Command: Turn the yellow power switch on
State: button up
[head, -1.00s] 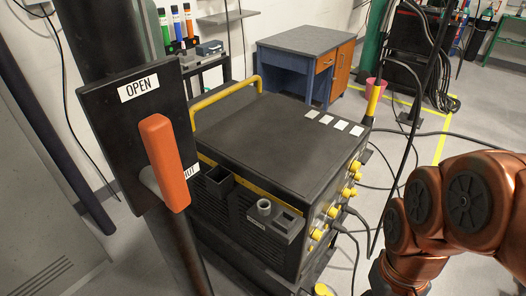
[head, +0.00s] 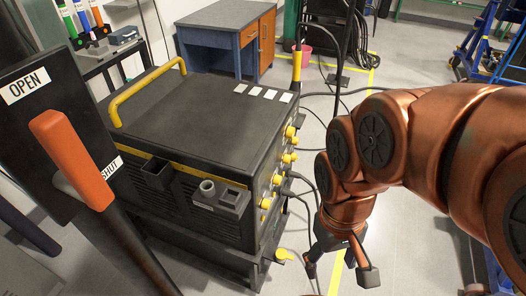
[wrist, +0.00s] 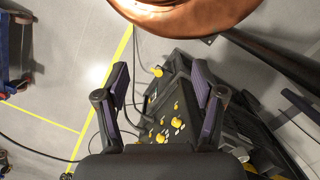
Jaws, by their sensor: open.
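The black power unit (head: 205,110) stands left of centre in the head view, with several yellow knobs (head: 288,157) on its right side face. I cannot tell which yellow part is the power switch. My gripper (head: 340,275) is open and empty, low and to the right of that face, apart from it. In the wrist view my open gripper (wrist: 160,85) faces the unit, whose yellow knobs (wrist: 178,122) show between and below the fingers. A separate yellow part (wrist: 158,71) shows between the fingertips.
A panel marked OPEN and SHUT with an orange lever (head: 72,158) stands at the near left. Dark cables run from the unit's side over the floor. A blue-grey desk (head: 225,40) and a pink bin (head: 301,54) stand behind. The floor (head: 400,235) right of the unit is partly clear.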

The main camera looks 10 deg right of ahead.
aim_at(294, 156)
jog(key=u, duration=0.85)
jog(key=k, duration=0.65)
jog(key=z, duration=1)
jog(key=i, duration=0.5)
jog(key=k, duration=0.5)
jog(key=z, duration=0.65)
jog(key=i, duration=0.75)
jog(key=u, duration=1.6)
